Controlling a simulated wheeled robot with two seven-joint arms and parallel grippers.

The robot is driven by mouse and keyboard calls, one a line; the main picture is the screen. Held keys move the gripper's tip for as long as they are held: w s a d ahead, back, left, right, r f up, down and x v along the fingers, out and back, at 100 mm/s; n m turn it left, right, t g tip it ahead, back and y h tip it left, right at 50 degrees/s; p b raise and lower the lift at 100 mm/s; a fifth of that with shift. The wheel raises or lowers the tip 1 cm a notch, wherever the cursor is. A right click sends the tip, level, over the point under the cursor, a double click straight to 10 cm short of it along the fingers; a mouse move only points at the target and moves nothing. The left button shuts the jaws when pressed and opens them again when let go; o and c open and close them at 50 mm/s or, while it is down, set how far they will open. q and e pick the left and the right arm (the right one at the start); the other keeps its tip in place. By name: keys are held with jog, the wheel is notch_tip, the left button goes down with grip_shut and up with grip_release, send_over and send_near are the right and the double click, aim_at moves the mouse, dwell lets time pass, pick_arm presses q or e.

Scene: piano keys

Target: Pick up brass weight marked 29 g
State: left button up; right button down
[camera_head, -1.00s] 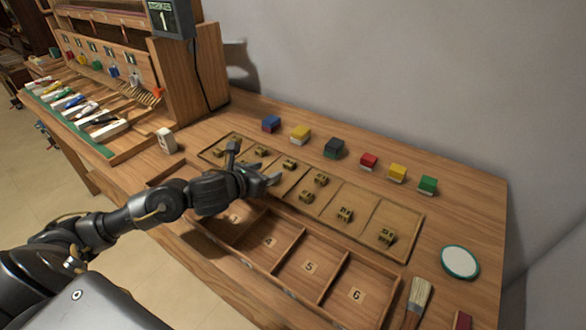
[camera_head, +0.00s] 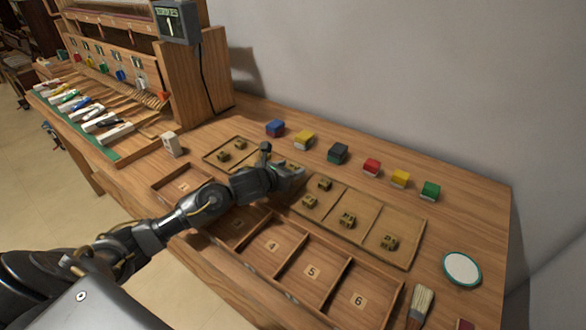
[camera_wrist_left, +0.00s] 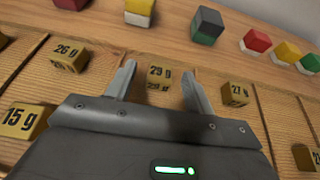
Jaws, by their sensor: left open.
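The brass weight marked 29 g (camera_wrist_left: 159,79) stands on the wooden tray in the left wrist view, between the two fingers of my left gripper (camera_wrist_left: 158,68). Gaps show on both sides of it, so the fingers are apart from it. In the head view my left gripper (camera_head: 291,172) is low over the middle of the tray and hides most of that spot. It is open and empty. Brass weights marked 26 g (camera_wrist_left: 69,54) and 15 g (camera_wrist_left: 22,121) are to its left, and one marked 27 g (camera_wrist_left: 235,93) is to its right. My right gripper is out of view.
Coloured blocks, including a dark green one (camera_head: 338,153), line the table behind the tray (camera_head: 400,212). Numbered compartments (camera_head: 312,272) lie in front. A brush (camera_head: 420,302) and a round white disc (camera_head: 461,268) are at the right. A wooden keyed cabinet (camera_head: 190,75) stands at the left.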

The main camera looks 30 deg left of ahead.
pick_arm(q)
jog(key=shift+w+f, duration=0.15)
jog(key=shift+w, duration=0.1)
jog(key=shift+c, duration=0.3)
jog(key=c, duration=1)
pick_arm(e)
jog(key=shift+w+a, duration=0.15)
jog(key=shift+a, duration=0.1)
